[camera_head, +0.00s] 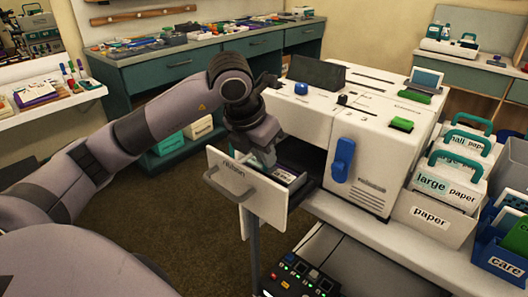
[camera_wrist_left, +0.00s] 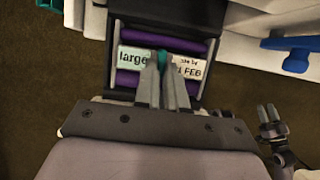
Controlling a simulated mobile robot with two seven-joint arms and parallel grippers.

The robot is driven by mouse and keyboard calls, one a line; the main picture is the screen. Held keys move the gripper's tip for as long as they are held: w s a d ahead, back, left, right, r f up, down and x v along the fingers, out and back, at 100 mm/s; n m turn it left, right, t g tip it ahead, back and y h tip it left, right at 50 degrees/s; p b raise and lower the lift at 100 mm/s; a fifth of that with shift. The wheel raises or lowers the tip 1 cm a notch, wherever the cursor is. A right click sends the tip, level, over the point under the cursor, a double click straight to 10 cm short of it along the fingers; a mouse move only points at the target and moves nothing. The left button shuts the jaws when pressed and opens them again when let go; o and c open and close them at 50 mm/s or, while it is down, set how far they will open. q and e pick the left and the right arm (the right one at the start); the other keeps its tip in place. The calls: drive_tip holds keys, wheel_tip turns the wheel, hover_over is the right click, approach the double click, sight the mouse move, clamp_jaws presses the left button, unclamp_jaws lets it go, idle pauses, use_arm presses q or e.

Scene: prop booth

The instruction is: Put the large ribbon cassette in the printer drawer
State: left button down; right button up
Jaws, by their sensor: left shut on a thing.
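In the head view the left gripper (camera_head: 264,158) points down into the open printer drawer (camera_head: 245,187), and part of the cassette (camera_head: 287,173) shows inside the drawer walls. I cannot tell whether it rests on the drawer floor. The white printer (camera_head: 316,125) stands behind. My right gripper (camera_wrist_left: 266,112) appears small at the right of the wrist view; its opening is unclear.
A blue lever (camera_head: 342,160) is on the printer front, right of the drawer. Paper bins (camera_head: 432,217) and blue crates (camera_head: 500,255) stand further right. A control panel (camera_head: 300,280) sits below the drawer. The carpet left of the drawer is clear.

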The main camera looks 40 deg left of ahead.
idle(0.3)
use_arm(q)
drive_tip(key=c, duration=1.1)
unclamp_jaws()
drive_tip(key=v, duration=0.7)
drive_tip(key=shift+r, duration=0.1)
